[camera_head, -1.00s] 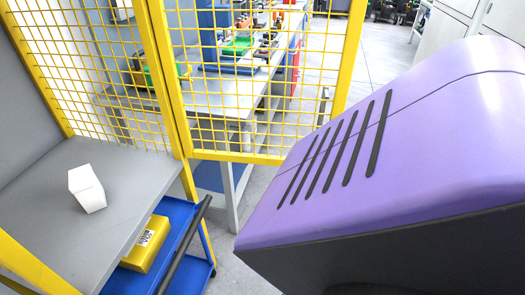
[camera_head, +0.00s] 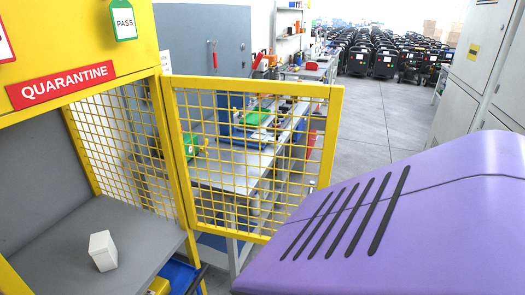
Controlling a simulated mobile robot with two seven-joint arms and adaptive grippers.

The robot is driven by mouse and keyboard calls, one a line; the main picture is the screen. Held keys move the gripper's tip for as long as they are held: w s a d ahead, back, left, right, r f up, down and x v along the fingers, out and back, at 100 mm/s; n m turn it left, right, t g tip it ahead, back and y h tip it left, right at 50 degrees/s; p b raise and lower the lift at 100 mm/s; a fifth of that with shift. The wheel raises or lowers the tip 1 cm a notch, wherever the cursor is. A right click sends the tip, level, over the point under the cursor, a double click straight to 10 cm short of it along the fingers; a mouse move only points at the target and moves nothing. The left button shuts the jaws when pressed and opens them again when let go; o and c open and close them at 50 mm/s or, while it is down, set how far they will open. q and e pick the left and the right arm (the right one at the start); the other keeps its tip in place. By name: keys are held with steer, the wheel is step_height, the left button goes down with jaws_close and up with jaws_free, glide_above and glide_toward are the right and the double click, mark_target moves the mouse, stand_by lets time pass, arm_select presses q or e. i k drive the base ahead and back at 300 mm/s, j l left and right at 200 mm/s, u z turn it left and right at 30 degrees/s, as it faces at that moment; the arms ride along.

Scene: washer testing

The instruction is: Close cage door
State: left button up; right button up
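The cage door (camera_head: 262,96) is a yellow framed mesh panel in the head view. It stands open, swung out to the right from its hinge side on the yellow cage post. A small metal latch or handle (camera_head: 312,187) shows near its right edge. The cage (camera_head: 84,62) has a yellow top with a red "QUARANTINE" sign and an open front. A white box (camera_head: 103,251) stands on its grey shelf (camera_head: 150,222). Neither of my grippers is in view.
A large purple body with dark slots, probably mine, fills the lower right, in front of the door's lower right corner. A workbench (camera_head: 225,172) stands behind the mesh. Grey cabinets (camera_head: 480,65) line the right. Open floor (camera_head: 385,125) lies between them.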

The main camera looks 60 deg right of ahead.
mark_target(330, 123)
steer(key=k+l, duration=0.15)
steer(key=l, duration=0.15)
steer(key=k+l+u, duration=0.1)
steer(key=l, duration=0.25)
steer(key=k+l, duration=0.2)
steer(key=k+l+u, duration=0.1)
steer(key=l, duration=0.3)
steer(key=k+l+u, duration=0.1)
steer(key=l, duration=0.25)
steer(key=k+l+u, duration=0.1)
steer(key=l, duration=0.65)
steer(key=k+l+u, duration=0.15)
steer(key=l, duration=0.2)
steer(key=k+l, duration=0.1)
steer(key=l, duration=0.25)
steer(key=u, duration=0.05)
